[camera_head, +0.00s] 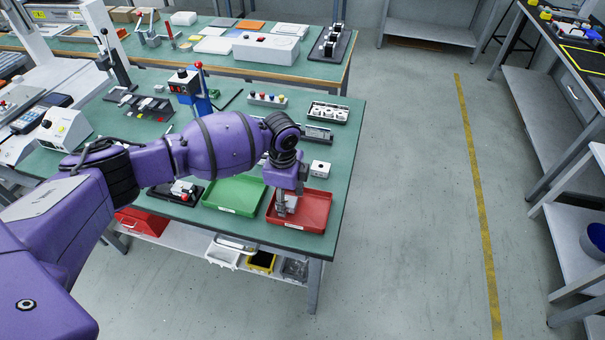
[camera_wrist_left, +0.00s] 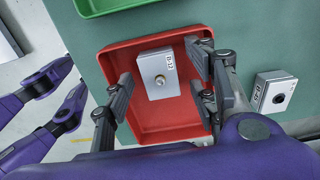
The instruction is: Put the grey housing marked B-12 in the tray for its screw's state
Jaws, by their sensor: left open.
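The grey housing marked B-12 (camera_wrist_left: 158,66) lies inside the red tray (camera_wrist_left: 150,131), label and brass-coloured screw facing up. How far the screw is driven in I cannot tell. In the head view the housing (camera_head: 292,201) is partly hidden by my gripper. The green tray (camera_head: 234,194) beside the red one looks empty. My right gripper is not in view.
Another grey housing (camera_head: 320,168) with a dark hole stands behind the red tray; it also shows in the wrist view (camera_wrist_left: 274,93). The floor right of the bench is clear.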

